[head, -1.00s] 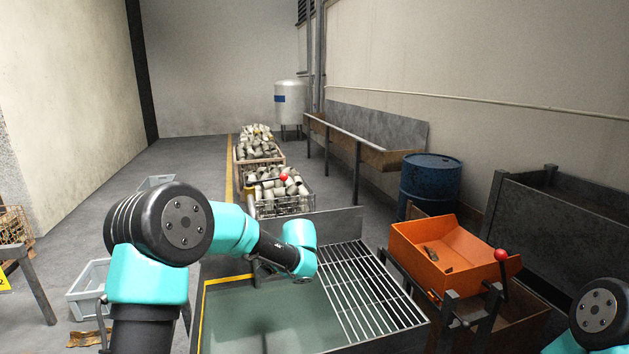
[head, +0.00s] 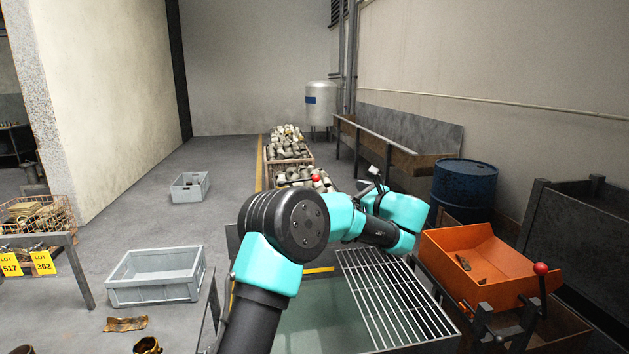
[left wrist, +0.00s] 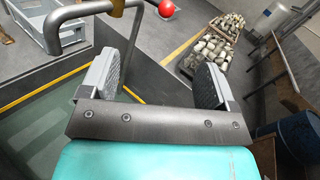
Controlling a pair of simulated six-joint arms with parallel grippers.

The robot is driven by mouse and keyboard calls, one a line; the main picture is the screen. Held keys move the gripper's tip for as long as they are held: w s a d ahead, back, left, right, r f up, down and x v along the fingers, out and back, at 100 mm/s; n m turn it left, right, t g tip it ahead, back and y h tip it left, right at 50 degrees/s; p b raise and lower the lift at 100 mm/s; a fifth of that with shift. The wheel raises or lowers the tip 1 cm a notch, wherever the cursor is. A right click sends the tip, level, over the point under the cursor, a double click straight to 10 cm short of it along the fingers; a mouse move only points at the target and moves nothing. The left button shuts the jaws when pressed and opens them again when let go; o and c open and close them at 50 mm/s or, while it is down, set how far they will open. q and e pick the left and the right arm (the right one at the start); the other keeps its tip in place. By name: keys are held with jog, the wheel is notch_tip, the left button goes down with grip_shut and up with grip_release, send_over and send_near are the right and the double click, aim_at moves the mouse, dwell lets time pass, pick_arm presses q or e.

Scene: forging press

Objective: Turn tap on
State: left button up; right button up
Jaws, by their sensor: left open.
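The tap's grey curved spout (left wrist: 72,14) shows at the upper left of the left wrist view, with a brass-coloured part (left wrist: 118,7) beside it. A red ball knob (left wrist: 166,8) shows near the top edge; in the head view the red knob (head: 316,179) sits on a thin dark rod behind my left arm. My left gripper (left wrist: 155,80) is open, with nothing between its two grey pads. The spout lies beyond its left pad, and the knob lies beyond the gap. In the head view my wrist hides much of the gripper. My right gripper is out of view.
A tank with a metal grate (head: 385,290) lies below my left arm. An orange tray (head: 480,265) with another red-knobbed lever (head: 541,269) stands at right. A blue drum (head: 463,188) and a grey crate (head: 155,276) stand on the floor. Crates of metal parts stand behind.

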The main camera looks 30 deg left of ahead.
aim_at(315, 179)
pick_arm(q)
jog(key=x, duration=1.7)
jog(key=shift+a+f, duration=0.15)
jog(key=shift+c, duration=0.5)
jog(key=c, duration=1)
jog(key=shift+c, duration=0.3)
